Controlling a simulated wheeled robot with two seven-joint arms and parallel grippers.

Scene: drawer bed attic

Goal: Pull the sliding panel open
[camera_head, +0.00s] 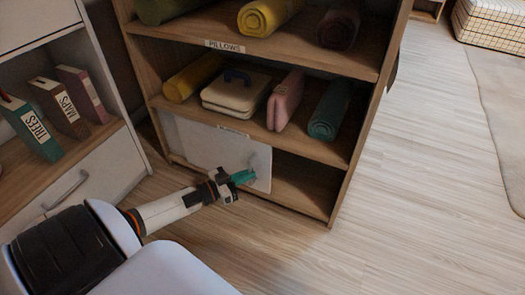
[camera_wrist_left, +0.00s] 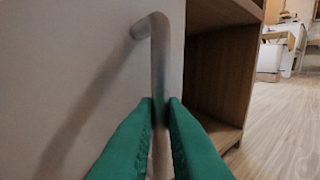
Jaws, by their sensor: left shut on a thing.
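The sliding panel (camera_head: 205,146) is a white board at the bottom of the wooden shelf unit. It covers the left and middle part of the bottom compartment. A grey bar handle (camera_wrist_left: 159,55) stands upright near the panel's right edge. My left gripper (camera_head: 250,175) has green fingers, and they are shut on the handle. In the left wrist view the two fingertips (camera_wrist_left: 161,105) sit on either side of the bar. The panel's face (camera_wrist_left: 75,70) fills the left of that view. My right gripper is not in view.
The open part of the bottom compartment (camera_head: 302,185) shows right of the panel. Rolled towels, a white case (camera_head: 235,92) and a pink item (camera_head: 285,99) lie on the shelf above. A white drawer cabinet (camera_head: 85,185) with books stands at left. The floor (camera_head: 430,200) at right is clear.

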